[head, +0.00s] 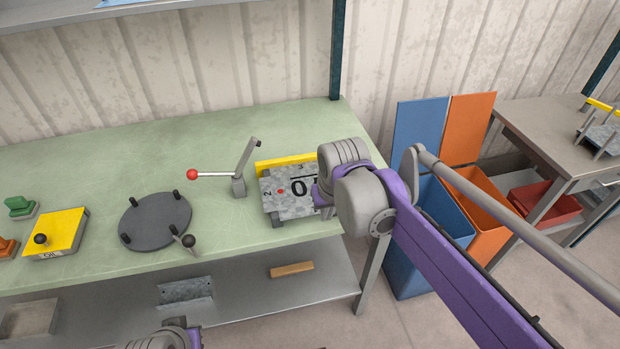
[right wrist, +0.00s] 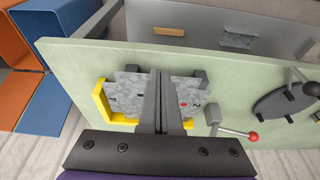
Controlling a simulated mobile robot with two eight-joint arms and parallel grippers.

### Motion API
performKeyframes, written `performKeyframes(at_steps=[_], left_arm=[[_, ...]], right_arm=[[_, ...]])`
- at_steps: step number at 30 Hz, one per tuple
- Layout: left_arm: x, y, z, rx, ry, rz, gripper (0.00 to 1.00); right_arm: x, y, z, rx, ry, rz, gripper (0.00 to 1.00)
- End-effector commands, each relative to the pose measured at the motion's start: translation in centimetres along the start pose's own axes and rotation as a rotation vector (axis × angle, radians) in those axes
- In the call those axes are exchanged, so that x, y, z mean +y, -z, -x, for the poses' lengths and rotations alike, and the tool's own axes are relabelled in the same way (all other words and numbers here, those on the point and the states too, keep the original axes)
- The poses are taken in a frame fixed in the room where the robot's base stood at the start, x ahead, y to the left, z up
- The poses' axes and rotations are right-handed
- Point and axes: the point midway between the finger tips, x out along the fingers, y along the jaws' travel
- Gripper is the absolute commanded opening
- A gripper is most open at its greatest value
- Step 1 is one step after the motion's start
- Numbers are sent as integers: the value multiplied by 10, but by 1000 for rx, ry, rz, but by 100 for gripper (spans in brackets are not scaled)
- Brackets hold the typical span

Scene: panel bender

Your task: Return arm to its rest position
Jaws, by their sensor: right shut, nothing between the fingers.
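My right arm (head: 440,250) reaches in from the right of the head view, its wrist over the right end of the green bench. In the right wrist view my right gripper (right wrist: 158,74) is shut and empty, its fingers in front of the grey metal plate (right wrist: 130,90). In the head view this plate (head: 288,203) lies by a yellow stop (head: 285,163), its right side hidden by my wrist. I cannot tell whether the fingers touch the plate. Only a piece of my left arm (head: 165,338) shows at the bottom edge; its gripper is out of view.
A lever with a red knob (head: 193,174) stands left of the plate on the green bench (head: 110,165). A dark round disc (head: 150,222) and yellow block (head: 57,233) lie further left. Blue (head: 410,250) and orange (head: 487,215) bins stand right of the bench.

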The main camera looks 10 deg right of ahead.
Motion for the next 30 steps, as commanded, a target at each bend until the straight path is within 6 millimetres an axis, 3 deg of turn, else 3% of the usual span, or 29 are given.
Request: performKeyframes(at_steps=[8, 11, 14, 21, 25, 30], left_arm=[[0, 0, 0, 0, 0, 0, 0], [0, 0, 0, 0, 0, 0, 0], [0, 0, 0, 0, 0, 0, 0], [0, 0, 0, 0, 0, 0, 0], [0, 0, 0, 0, 0, 0, 0], [0, 0, 0, 0, 0, 0, 0]], right_arm=[[3, -10, 2, 11, 0, -3, 0], [9, -35, 3, 37, 0, -8, 0], [17, -73, 1, 78, -1, -15, 0], [30, -157, -20, 173, -9, -29, 0], [33, -182, -30, 203, -13, -33, 0], [34, -191, -34, 216, -15, -34, 0]])
